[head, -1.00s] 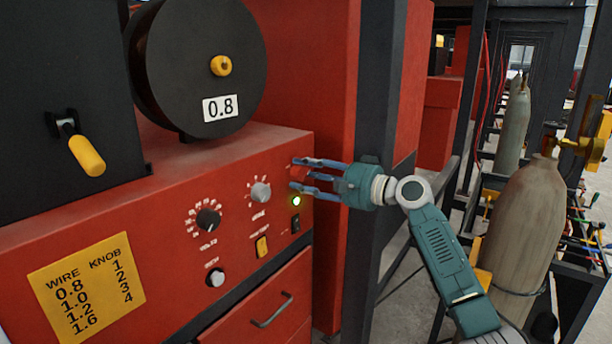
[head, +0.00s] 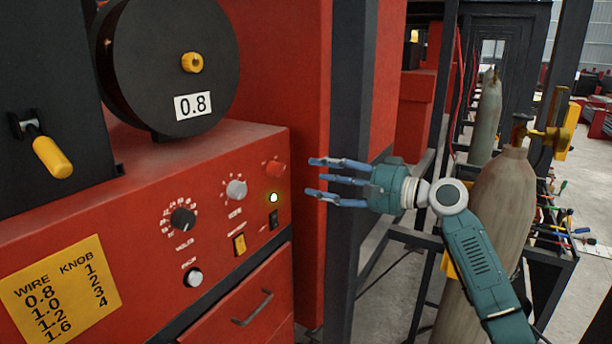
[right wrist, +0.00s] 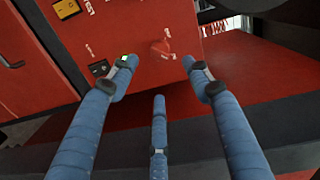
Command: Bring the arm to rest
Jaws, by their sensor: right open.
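My right gripper (head: 330,180) has blue fingers and a teal body. Its fingers are spread open and empty, pointing left toward the red control panel (head: 150,190), apart from it. In the right wrist view my right gripper (right wrist: 160,85) also shows open, with the panel and a red knob (right wrist: 162,47) beyond its fingers. My left gripper is not in view.
A dark upright post (head: 350,120) stands right behind my right gripper's fingers. A gas cylinder (head: 505,215) stands right, behind my right arm. A black wire spool (head: 170,65) marked 0.8 sits on the red machine. A yellow wire chart (head: 60,290) is on its front.

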